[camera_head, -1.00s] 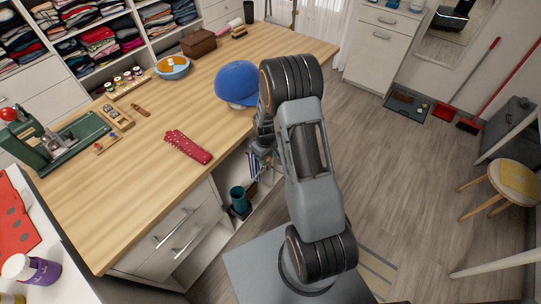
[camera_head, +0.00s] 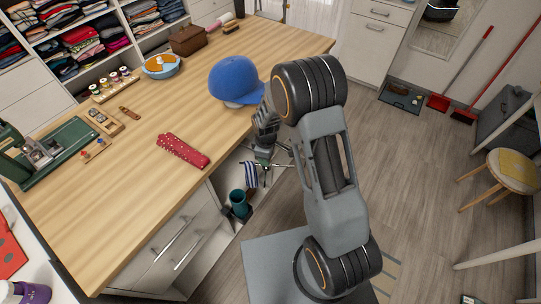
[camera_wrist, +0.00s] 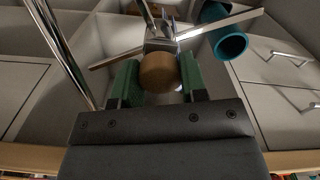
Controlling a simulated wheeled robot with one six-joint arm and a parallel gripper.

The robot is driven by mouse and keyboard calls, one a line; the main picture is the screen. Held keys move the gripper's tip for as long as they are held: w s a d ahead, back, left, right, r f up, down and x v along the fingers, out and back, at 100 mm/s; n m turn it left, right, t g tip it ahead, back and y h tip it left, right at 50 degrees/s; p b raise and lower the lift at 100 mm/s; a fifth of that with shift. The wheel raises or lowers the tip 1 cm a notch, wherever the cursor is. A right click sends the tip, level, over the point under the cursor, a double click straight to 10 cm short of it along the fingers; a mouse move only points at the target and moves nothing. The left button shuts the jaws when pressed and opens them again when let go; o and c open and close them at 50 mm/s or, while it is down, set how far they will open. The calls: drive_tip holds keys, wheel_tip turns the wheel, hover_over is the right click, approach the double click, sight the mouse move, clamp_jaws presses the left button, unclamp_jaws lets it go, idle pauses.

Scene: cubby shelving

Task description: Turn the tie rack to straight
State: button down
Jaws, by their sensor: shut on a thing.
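The tie rack (camera_head: 262,166) is at the open cubby in the counter's front, below the blue cap. Its thin metal bars spread at angles, and a blue-and-white striped tie (camera_head: 251,174) hangs from it. In the wrist view its pale bars (camera_wrist: 235,22) lie slanted across the picture behind a round wooden knob (camera_wrist: 158,74). My gripper (camera_wrist: 157,86) has its green fingers on both sides of the knob, shut on it. In the head view my gripper (camera_head: 264,150) is small and partly hidden by my arm.
A teal cylinder (camera_head: 239,201) stands in the cubby below the rack, close by. Drawers with bar handles (camera_head: 171,243) are left of it. The wooden counter above holds a blue cap (camera_head: 234,80) and a red patterned strip (camera_head: 182,150).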

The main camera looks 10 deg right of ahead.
drive_tip(key=c, duration=0.7)
unclamp_jaws()
drive_tip(key=shift+o, duration=0.2)
drive_tip(key=shift+r, duration=0.1)
wheel_tip(320, 180, up, 14)
drive_tip(key=shift+f+b, duration=0.2)
drive_tip(key=shift+b, duration=0.1)
